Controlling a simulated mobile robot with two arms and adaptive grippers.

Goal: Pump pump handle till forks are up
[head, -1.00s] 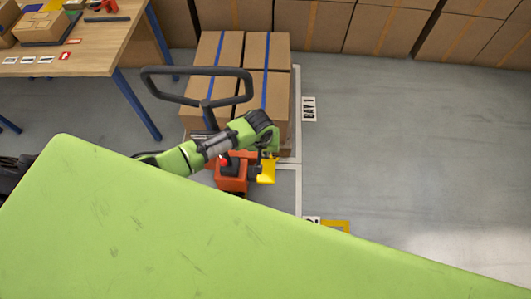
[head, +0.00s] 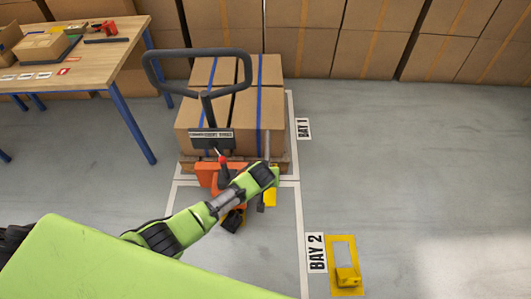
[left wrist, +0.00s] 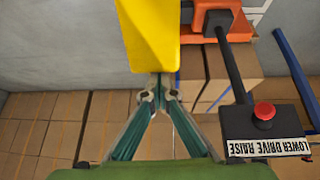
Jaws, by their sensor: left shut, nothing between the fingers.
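An orange pallet truck (head: 207,174) stands against a loaded pallet (head: 188,168). Its dark loop handle (head: 196,52) stands up in front of the boxes. A yellow part (head: 270,198) shows at the truck's right side, partly covered by my left arm. In the left wrist view this yellow part (left wrist: 149,35) is large and close. My left gripper (left wrist: 162,80) is shut and empty, its tips at the yellow part's end; I cannot tell whether they touch. The forks are hidden under the load. My right gripper is out of view.
A red knob and a LOWER DRIVE RAISE label (left wrist: 266,148) sit on the handle's control box. A wooden table (head: 75,62) stands at the left, stacked boxes (head: 440,50) at the back. The right floor is clear.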

